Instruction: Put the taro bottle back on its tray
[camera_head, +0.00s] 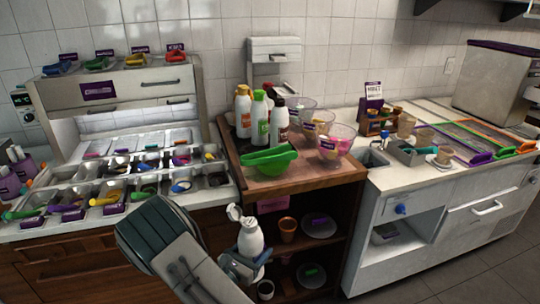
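My gripper (243,268) is at the lower middle, in front of the wooden cabinet. It is shut around the lower part of a white bottle (250,238), apparently the taro bottle. I cannot read any label on it. The bottle is nearly upright, with its white cap at the top, and it is held in the air below the level of the wooden top. Several other bottles stand at the back left of the wooden top, among them a white bottle with a green cap (260,120).
A green bowl (268,160) sits at the front of the wooden top (310,175), with clear bowls (338,139) to its right. Topping bins (75,204) fill the left counter. Open shelves below hold a brown cup (287,229) and plates.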

